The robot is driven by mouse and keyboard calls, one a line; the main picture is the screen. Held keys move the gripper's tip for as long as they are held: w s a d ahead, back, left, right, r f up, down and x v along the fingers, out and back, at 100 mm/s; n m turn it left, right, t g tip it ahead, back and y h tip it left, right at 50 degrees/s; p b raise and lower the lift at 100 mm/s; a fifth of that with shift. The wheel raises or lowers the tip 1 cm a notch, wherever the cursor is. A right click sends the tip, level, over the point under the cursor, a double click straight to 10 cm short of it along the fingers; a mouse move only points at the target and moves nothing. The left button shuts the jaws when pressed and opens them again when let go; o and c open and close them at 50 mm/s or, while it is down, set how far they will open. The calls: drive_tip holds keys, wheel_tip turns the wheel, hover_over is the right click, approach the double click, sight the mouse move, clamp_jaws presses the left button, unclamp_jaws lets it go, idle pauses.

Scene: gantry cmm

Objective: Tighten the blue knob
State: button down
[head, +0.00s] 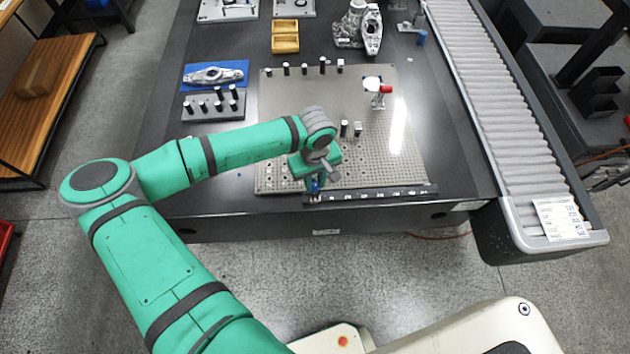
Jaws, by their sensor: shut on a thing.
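The blue knob (316,186) shows as a small blue patch at the front edge of the perforated fixture plate (400,160), near the left end of a dark strip (370,195) with white marks. My gripper (316,182) points down over it at the end of the green arm. Its jaws are shut on the blue knob, and they and my wrist hide most of it. How the knob is turned cannot be seen.
A blue mat (240,68) with a metal part and a pin rack (205,105) lie left. A roller conveyor (490,80) borders the right.

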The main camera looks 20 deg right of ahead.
sight(314, 186)
drive_tip(key=m, duration=0.7)
drive_tip(key=shift+w, duration=0.1)
drive_tip(key=m, duration=0.6)
drive_tip(key=shift+m, duration=0.3)
idle(0.3)
drive_tip(key=c, duration=1.6)
unclamp_jaws()
drive_tip(key=shift+o, duration=0.2)
wheel_tip(314, 186, up, 11)
